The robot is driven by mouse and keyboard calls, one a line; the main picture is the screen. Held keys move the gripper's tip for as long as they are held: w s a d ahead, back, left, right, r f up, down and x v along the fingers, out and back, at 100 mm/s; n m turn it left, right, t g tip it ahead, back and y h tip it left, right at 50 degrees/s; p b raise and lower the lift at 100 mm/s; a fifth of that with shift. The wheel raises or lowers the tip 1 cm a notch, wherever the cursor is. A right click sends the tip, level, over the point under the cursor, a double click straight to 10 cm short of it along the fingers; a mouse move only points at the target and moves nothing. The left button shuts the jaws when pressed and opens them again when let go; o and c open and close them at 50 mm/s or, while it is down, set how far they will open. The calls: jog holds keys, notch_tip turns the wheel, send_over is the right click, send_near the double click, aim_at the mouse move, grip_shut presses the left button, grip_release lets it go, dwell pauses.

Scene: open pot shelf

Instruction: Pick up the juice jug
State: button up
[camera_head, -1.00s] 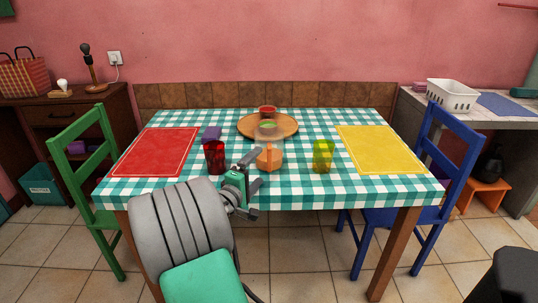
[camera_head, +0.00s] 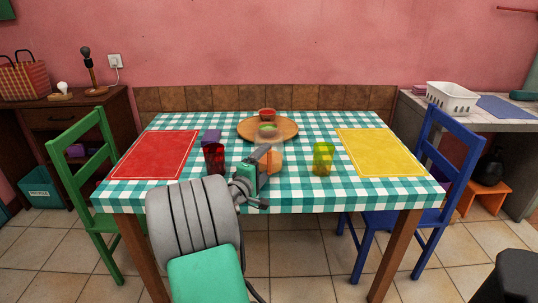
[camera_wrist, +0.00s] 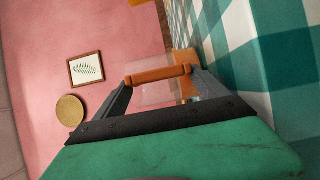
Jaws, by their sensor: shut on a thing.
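The orange juice jug (camera_head: 277,160) is near the front middle of the checked table, partly hidden behind my gripper (camera_head: 269,164). In the wrist view my gripper (camera_wrist: 158,76) is shut on the jug, whose orange bar-like part (camera_wrist: 158,74) spans the two fingertips. A see-through part and more orange show behind that bar. The jug looks upright in the head view. I cannot tell whether its base touches the cloth.
A dark red glass (camera_head: 214,158) stands left of the jug and a yellow-green glass (camera_head: 323,158) right of it. A round wooden tray (camera_head: 246,130) with bowls is behind. Red (camera_head: 155,154) and yellow (camera_head: 380,152) mats lie at the sides; chairs flank the table.

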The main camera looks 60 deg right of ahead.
jog(key=c, duration=1)
jog(key=shift+r, duration=0.1)
jog(key=shift+c, duration=0.4)
